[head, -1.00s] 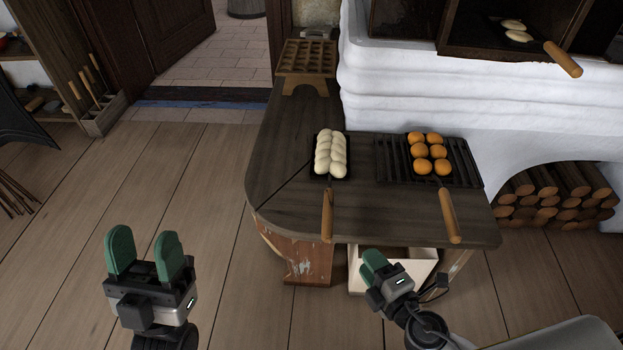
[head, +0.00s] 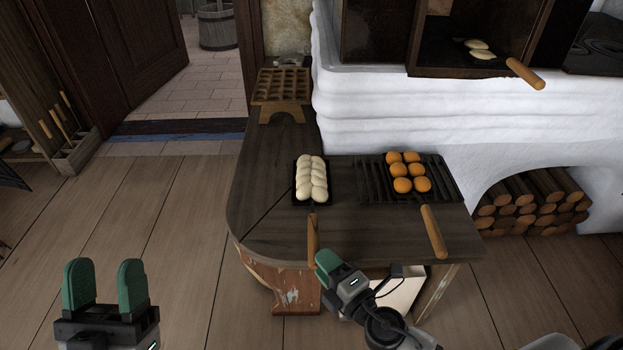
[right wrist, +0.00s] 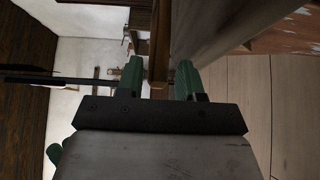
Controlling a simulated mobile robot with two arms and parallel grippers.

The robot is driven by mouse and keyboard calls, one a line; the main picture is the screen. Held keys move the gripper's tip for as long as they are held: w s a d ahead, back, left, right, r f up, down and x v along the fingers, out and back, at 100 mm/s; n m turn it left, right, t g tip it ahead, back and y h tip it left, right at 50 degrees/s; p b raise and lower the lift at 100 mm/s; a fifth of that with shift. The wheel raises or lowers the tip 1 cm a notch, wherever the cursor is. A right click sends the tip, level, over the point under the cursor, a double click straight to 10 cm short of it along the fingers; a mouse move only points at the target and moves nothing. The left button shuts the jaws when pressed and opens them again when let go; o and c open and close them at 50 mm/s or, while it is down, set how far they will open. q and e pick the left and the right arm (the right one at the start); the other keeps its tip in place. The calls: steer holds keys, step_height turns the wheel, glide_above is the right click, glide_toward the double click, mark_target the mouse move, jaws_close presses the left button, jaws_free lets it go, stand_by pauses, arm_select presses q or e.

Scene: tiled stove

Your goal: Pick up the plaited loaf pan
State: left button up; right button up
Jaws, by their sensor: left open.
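The plaited loaf pan (head: 311,203) is a dark pan with pale plaited dough on it, resting on the wooden counter. Its wooden handle (head: 312,238) sticks out over the counter's front edge. My right gripper (head: 326,262) is at the handle's near end. In the right wrist view the handle (right wrist: 160,50) shows between the two green fingers of my right gripper (right wrist: 160,75), with a gap visible on each side, so the gripper looks open around it. My left gripper (head: 105,270) is open and empty, low at the left over the floor.
A wooden moulded board (head: 282,84) is at the back. A pale box (head: 402,290) is below. A pan handle (head: 525,73) projects from the stove.

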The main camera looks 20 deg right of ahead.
mark_target(314, 249)
steer(key=x, duration=0.4)
steer(key=shift+w+p, duration=0.1)
steer(key=shift+p, duration=0.25)
arm_select(q)
steer(key=shift+w+f+g+y, duration=0.5)
steer(key=shift+w+f+g, duration=0.5)
steer(key=shift+g, duration=0.1)
arm_select(e)
steer(key=shift+c, duration=0.3)
jaws_close()
steer(key=shift+r, duration=0.1)
arm_select(q)
steer(key=shift+d, duration=0.1)
arm_select(e)
steer(key=shift+r, duration=0.1)
